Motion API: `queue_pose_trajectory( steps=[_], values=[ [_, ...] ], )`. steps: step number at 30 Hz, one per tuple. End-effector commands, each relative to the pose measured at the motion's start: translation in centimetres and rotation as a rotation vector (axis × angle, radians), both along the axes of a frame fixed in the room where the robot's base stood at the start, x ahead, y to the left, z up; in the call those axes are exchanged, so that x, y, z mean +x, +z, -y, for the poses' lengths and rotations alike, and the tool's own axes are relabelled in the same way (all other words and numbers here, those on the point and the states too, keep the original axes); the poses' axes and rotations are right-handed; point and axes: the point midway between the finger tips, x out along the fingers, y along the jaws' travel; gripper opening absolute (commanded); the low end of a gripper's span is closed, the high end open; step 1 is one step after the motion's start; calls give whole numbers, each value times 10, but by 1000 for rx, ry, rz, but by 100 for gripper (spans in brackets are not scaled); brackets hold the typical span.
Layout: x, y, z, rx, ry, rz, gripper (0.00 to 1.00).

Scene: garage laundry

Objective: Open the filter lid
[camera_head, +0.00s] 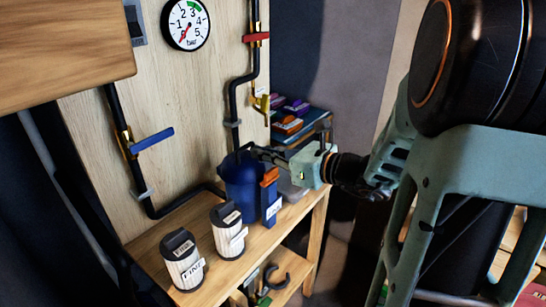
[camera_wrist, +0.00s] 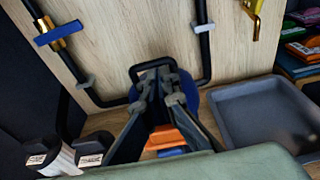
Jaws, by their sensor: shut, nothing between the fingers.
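The blue filter housing (camera_head: 241,184) stands on the wooden shelf against the panel. It also shows in the wrist view (camera_wrist: 187,92), mostly behind my fingers. Its lid is largely hidden, so I cannot tell whether it is open or shut. A black loop like a handle (camera_wrist: 152,66) rises at its top in the wrist view. My gripper (camera_head: 257,152) reaches in from the right over the top of the housing. In the wrist view its fingertips (camera_wrist: 158,79) are together and empty, close to the loop; contact is unclear.
A blue item with an orange top (camera_head: 270,178) stands right in front of the housing. Two white filter cartridges (camera_head: 229,232) (camera_head: 183,260) stand on the left. A grey tray (camera_wrist: 262,118) lies to the right. Black pipes and a blue-handled valve (camera_head: 151,140) run along the panel.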

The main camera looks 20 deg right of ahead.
Motion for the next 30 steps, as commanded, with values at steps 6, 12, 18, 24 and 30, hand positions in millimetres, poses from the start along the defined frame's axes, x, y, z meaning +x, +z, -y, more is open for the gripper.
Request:
queue_pose_trajectory(
  steps=[6, 12, 18, 24, 30],
  values=[
    [3, 0, -2, 0, 0, 1, 0],
    [3, 0, -2, -1, 0, 1, 0],
    [4, 5, -3, -11, 1, -12, 0],
    [6, 7, -4, -28, 1, -38, 0],
    [7, 10, -5, -39, 0, -53, 0]
  ],
)
